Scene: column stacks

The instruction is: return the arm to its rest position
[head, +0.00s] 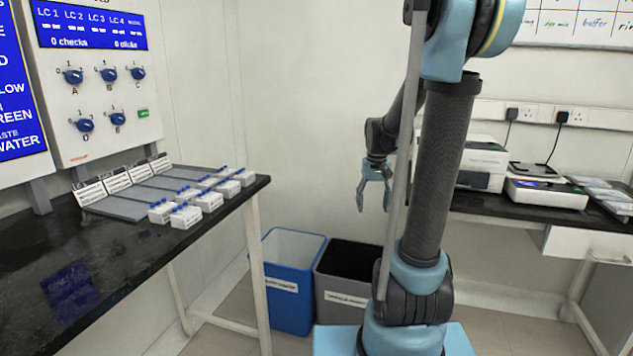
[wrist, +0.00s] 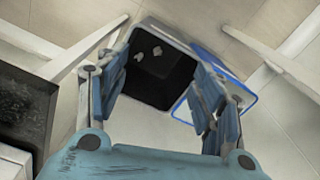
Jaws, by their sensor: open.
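My gripper (head: 374,190) hangs fingers down beside my upright arm in the head view. It is open. In the wrist view my gripper (wrist: 165,100) shows its two blue fingers spread apart with nothing between them. Beyond the fingers, the dark opening of the black-lined bin (wrist: 155,85) lies below, with a few small pale pieces in it. Part of my own arm hides the bin's right side in the head view.
A blue bin (head: 291,310) and a dark grey bin (head: 340,305) stand on the floor. At left, a black bench (head: 60,265) holds white blocks (head: 186,217) under a control panel (head: 110,120). At right, another bench carries a scale (head: 545,193) and boxes.

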